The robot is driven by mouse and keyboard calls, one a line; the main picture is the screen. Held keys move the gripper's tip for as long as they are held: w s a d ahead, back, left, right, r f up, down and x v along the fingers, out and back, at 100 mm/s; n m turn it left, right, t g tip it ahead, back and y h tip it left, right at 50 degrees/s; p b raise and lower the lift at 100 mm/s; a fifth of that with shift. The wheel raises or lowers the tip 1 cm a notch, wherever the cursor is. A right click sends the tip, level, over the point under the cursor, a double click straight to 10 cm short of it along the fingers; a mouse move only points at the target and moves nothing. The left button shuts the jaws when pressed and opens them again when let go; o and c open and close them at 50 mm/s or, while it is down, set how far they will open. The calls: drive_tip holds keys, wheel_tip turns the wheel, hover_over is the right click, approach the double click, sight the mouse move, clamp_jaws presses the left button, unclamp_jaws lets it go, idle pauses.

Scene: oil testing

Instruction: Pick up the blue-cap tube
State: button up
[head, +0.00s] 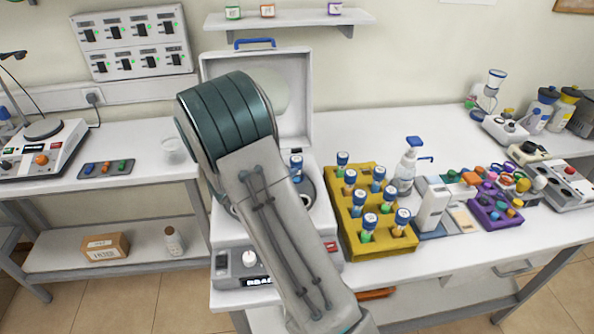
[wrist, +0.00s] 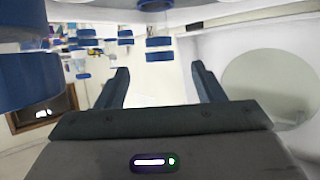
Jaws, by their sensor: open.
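A blue-cap tube (head: 296,165) stands in the open white machine (head: 325,222), just right of my arm. Several more blue-cap tubes (head: 370,222) stand in the yellow rack (head: 349,247) to the right. My arm hides my gripper in the head view. In the wrist view my gripper (wrist: 160,70) is open, with nothing held between its fingers. A blue-banded tube (wrist: 158,56) shows beyond the fingertips, near the middle of the gap. Large blue cap-like shapes (wrist: 42,82) fill the left edge, close to the camera.
The machine's raised lid (head: 296,115) stands behind my arm; its round disc (wrist: 270,85) is at the right in the wrist view. A wash bottle (head: 405,172) and a purple rack (head: 485,215) stand right of the yellow rack. The left bench has some bare room.

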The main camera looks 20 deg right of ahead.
sight(293, 163)
drive_tip(key=p+x, duration=0.2)
drive_tip(key=x, duration=0.6)
drive_tip(key=shift+d+f, duration=0.15)
drive_tip(key=shift+d, duration=0.15)
drive_tip(key=c, duration=1.1)
